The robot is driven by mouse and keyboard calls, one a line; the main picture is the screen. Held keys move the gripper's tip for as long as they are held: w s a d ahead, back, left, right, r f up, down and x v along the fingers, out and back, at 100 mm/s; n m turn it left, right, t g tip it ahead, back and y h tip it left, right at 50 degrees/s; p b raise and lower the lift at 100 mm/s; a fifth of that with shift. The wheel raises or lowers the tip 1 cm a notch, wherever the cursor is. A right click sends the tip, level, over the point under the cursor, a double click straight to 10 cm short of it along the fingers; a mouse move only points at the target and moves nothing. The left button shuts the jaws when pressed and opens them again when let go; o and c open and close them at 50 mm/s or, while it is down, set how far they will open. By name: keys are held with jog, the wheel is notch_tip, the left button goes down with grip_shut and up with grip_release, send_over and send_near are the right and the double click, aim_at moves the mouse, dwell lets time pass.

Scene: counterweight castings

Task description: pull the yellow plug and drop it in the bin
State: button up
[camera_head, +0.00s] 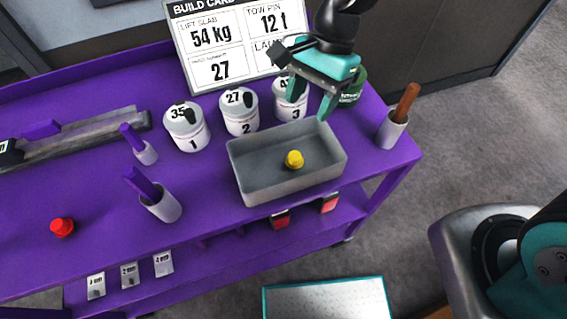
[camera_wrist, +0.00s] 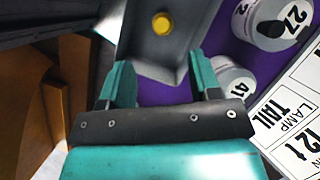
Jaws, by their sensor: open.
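The yellow plug (camera_head: 294,160) lies inside the grey bin (camera_head: 258,190), on its floor near the middle. In the wrist view the yellow plug (camera_wrist: 162,22) shows beyond my fingertips, in the grey bin (camera_wrist: 137,48). My gripper (camera_head: 308,97) is open and empty, above the table by the bin's back right corner and beside canister 3. In the wrist view my gripper (camera_wrist: 162,72) has its two teal fingers apart with nothing between them. My gripper is apart from the plug.
Canister 1 (camera_head: 187,133), canister 2 (camera_head: 239,118) and canister 3 (camera_head: 285,108) stand behind the bin. A green can (camera_head: 352,92) and a cup with a brown handle (camera_head: 391,133) stand at right. A red plug (camera_head: 62,227) lies at left on the purple table (camera_head: 105,220).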

jog(key=v, duration=0.9)
jog(key=shift+d, duration=0.1)
jog(key=s+d+r+n+t, duration=0.1)
jog(key=s+d+r+n, duration=0.1)
jog(key=s+n, duration=0.5)
jog(key=s+d+r+n+t+y, duration=0.1)
jog(key=s+d+r+n+t, duration=0.1)
jog(key=s+n, duration=0.6)
jog(key=shift+d+r+n, duration=0.4)
jog(key=shift+d+n, duration=0.1)
jog(key=shift+s, duration=0.15)
jog(key=shift+c, duration=0.4)
